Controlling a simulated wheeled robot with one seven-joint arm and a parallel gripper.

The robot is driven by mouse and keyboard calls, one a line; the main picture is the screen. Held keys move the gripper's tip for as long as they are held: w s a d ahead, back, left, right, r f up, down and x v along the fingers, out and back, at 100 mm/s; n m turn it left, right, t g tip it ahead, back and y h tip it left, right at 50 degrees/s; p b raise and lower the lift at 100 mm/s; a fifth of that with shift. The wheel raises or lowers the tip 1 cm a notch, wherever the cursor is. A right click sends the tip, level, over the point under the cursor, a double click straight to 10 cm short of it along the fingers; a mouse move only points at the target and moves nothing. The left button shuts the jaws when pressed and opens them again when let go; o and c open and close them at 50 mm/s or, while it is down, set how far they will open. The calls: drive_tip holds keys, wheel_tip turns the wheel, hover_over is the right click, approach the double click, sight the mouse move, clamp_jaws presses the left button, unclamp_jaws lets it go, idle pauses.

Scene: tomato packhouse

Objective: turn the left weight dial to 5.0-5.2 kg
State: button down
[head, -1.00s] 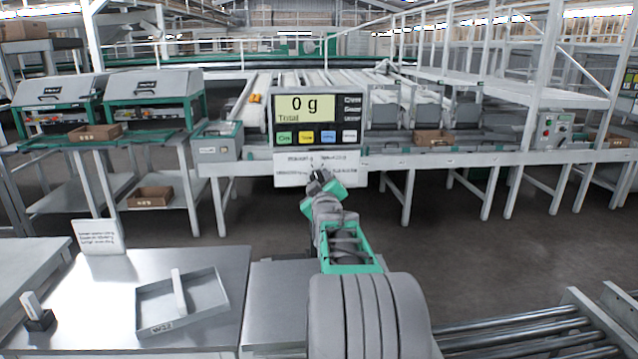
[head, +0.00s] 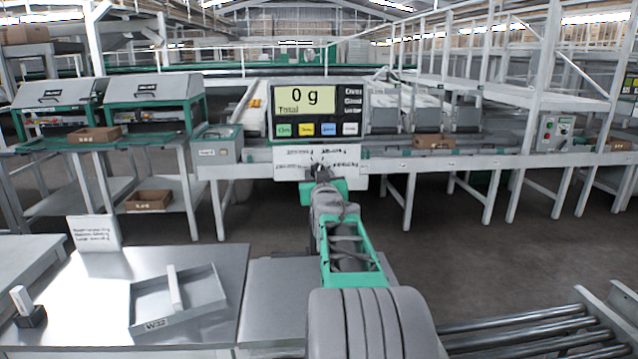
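A dark display (head: 320,112) in the middle of the head view reads "0 g" and "Total", with a row of coloured buttons. A white panel (head: 347,172) with small, unreadable print hangs just below it. No weight dial can be made out; the panel's middle is partly covered by my gripper. My gripper (head: 320,166) is at the end of my outstretched arm, in front of the white panel. It is too small to tell whether its fingers are open or shut, or whether they touch anything.
A steel table (head: 105,320) at lower left bears a shallow tray (head: 200,310), a sign (head: 93,233) and a small block stand (head: 28,312). A roller conveyor (head: 525,335) is at lower right. A control box (head: 556,132) stands far right. The floor beyond is clear.

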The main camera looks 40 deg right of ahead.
drive_tip(key=m+b, duration=0.4)
drive_tip(key=m, duration=0.8)
drive_tip(key=shift+r+m, duration=0.1)
drive_tip(key=shift+m, duration=0.2)
idle(0.4)
drive_tip(key=c, duration=0.8)
unclamp_jaws()
drive_tip(key=shift+c, duration=0.2)
drive_tip(key=v, duration=0.7)
drive_tip(key=shift+s+a+p, duration=0.3)
drive_tip(key=shift+p, duration=0.05)
